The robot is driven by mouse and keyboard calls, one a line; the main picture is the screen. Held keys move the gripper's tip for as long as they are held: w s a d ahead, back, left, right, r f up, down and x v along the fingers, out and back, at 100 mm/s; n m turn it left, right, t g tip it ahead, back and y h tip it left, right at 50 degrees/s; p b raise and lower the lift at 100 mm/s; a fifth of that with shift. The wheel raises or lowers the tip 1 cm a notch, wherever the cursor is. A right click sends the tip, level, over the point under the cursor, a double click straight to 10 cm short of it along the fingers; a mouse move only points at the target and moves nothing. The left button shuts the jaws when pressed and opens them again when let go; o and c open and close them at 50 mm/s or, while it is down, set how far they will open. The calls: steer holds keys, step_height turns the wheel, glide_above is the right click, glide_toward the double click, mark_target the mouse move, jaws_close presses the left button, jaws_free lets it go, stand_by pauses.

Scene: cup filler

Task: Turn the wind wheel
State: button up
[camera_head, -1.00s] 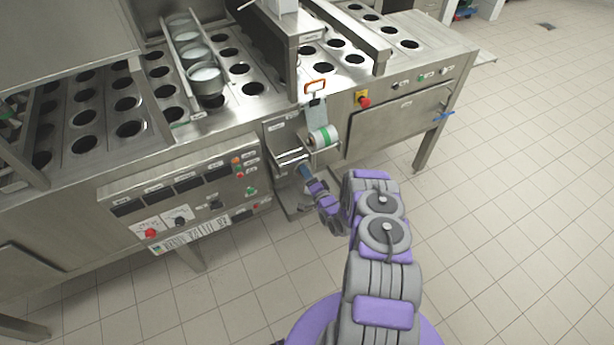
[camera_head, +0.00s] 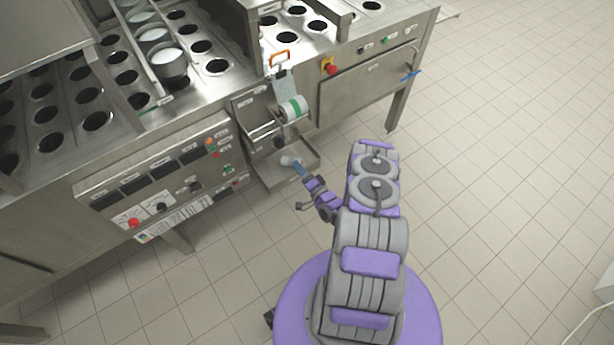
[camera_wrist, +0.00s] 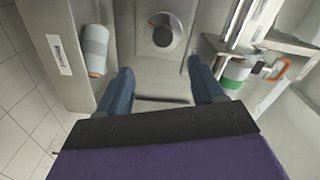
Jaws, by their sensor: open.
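What looks like the wind wheel, a round grey knob with a dark rim (camera_wrist: 163,33), sits on a pale panel in the wrist view, ahead of my fingers. In the head view a small dark knob (camera_head: 280,143) shows in the machine's recess, likely the same part. My gripper (camera_wrist: 160,78) has two blue fingers spread apart with nothing between them. The knob lies beyond the fingertips, roughly centred between them, and is not touched.
A roll with a green band (camera_head: 293,108) hangs above the recess, near an orange-framed part (camera_head: 280,58). A white-grey roll (camera_wrist: 95,50) is left of my fingers in the wrist view. The metal tray (camera_head: 305,152) juts out below.

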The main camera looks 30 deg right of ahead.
steer(key=shift+s+p, duration=0.35)
steer(key=shift+s, duration=1.75)
steer(key=shift+d, duration=0.1)
